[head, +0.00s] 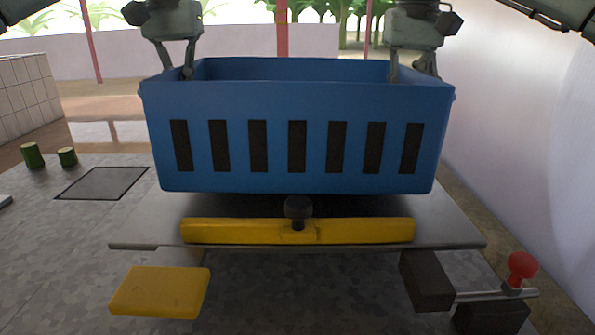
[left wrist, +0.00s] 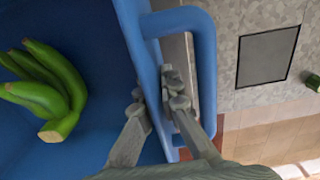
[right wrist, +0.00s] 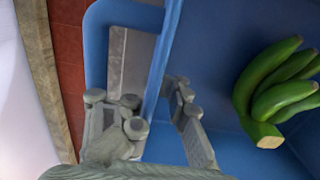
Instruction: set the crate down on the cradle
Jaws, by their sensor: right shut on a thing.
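The blue crate (head: 297,165) has dark slots along its front and looks level. It is over the grey metal plate of the cradle (head: 140,236), behind its yellow bar (head: 345,231) with a black knob. A dark shadow lies under the crate; I cannot tell whether it touches the plate. My left gripper (head: 180,72) is at the crate's left end, its fingers on both sides of the end wall by the handle (left wrist: 207,75). My right gripper (head: 408,75) is shut on the right end wall by the other handle (right wrist: 96,45). Green bananas (left wrist: 55,92) lie inside, also in the right wrist view (right wrist: 278,90).
A yellow pad (head: 160,292) is at the front left. A red-knobbed lever (head: 521,267) and dark blocks (head: 427,280) are at the front right. A dark square plate (head: 103,183) and two green cylinders (head: 32,155) are on the left. A white wall (head: 530,130) stands close on the right.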

